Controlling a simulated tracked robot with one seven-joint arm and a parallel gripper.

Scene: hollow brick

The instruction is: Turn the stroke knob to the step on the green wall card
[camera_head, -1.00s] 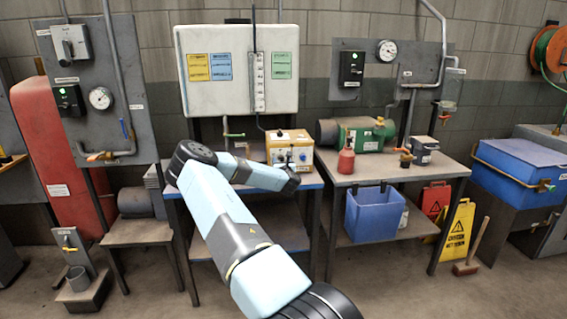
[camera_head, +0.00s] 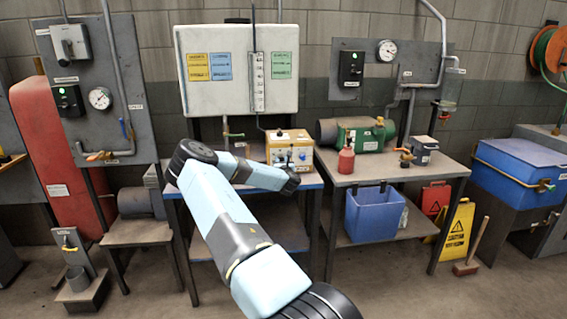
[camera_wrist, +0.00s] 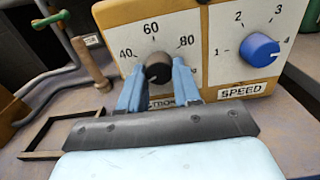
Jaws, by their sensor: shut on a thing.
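The stroke knob (camera_wrist: 158,70) is a dark round knob on the pale face of a yellow-brown control box (camera_head: 290,137). Its dial shows 40, 60 and 80. My gripper (camera_wrist: 158,84) is shut on the knob, with one light-blue finger at each side. The fingers partly cover the label below it. I cannot clearly read where the knob's pointer stands. The green wall card (camera_head: 281,65) hangs on the white board at the back; its writing is too small to read. In the head view my forearm hides the gripper.
A blue speed knob (camera_wrist: 260,50) with a numbered dial sits right of the stroke knob. A yellow card (camera_head: 197,67) and a blue card (camera_head: 221,66) hang left of the green one. A red bottle (camera_head: 346,160) stands on the neighbouring table. A wooden-handled tool (camera_wrist: 90,62) is left of the box.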

